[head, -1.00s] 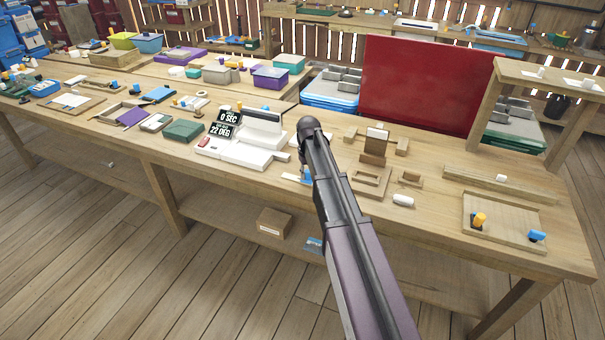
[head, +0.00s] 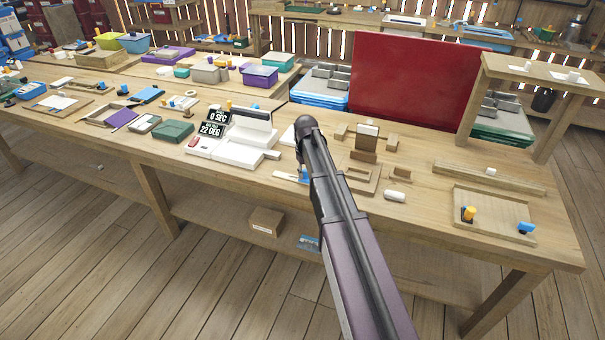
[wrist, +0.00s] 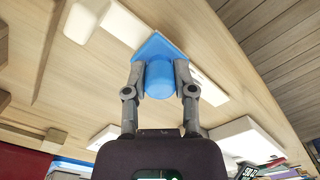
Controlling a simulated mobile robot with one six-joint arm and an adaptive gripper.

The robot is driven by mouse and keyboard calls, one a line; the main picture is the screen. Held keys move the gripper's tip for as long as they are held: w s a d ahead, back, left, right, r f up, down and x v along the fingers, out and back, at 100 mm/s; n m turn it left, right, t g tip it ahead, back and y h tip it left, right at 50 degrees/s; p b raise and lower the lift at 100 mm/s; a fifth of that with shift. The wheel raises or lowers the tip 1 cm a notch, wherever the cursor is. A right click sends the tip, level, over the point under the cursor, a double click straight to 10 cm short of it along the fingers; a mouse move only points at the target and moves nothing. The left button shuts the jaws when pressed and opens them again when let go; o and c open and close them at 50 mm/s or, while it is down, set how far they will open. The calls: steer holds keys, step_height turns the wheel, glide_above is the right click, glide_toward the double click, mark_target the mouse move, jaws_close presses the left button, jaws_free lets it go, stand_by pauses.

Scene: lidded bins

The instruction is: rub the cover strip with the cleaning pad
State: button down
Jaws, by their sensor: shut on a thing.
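My gripper (wrist: 158,75) is shut on the blue cleaning pad (wrist: 158,80), with its round handle between the two fingers. A small blue part of the pad also shows in the head view (head: 304,174), under the end of my arm. The white cover strip (wrist: 207,86) shows on both sides of the pad in the wrist view, and the pad covers its middle. In the head view, the left end of the strip (head: 284,176) shows on the bench near its front edge. I cannot tell whether the pad touches the strip.
A white device (head: 235,150) with a display stands left of the arm. A wooden frame (head: 362,180), small wooden blocks and a white cylinder (head: 395,196) lie to the right. A tray (head: 495,205) with two pegs is further right. A red panel (head: 415,85) stands behind.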

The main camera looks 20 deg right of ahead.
mark_target(287, 176)
steer(key=shift+w+a+f, duration=0.1)
steer(key=shift+w+a, duration=0.4)
steer(key=shift+a, duration=0.25)
steer(key=shift+w+a, duration=0.5)
steer(key=shift+a, duration=0.2)
steer(key=shift+w+a, duration=0.1)
steer(key=shift+a, duration=0.05)
steer(key=shift+w+a, duration=0.5)
steer(key=shift+a, duration=0.15)
steer(key=shift+w+a, duration=0.45)
steer(key=shift+a, duration=0.2)
steer(key=shift+r+p, duration=3)
steer(key=shift+r, duration=0.1)
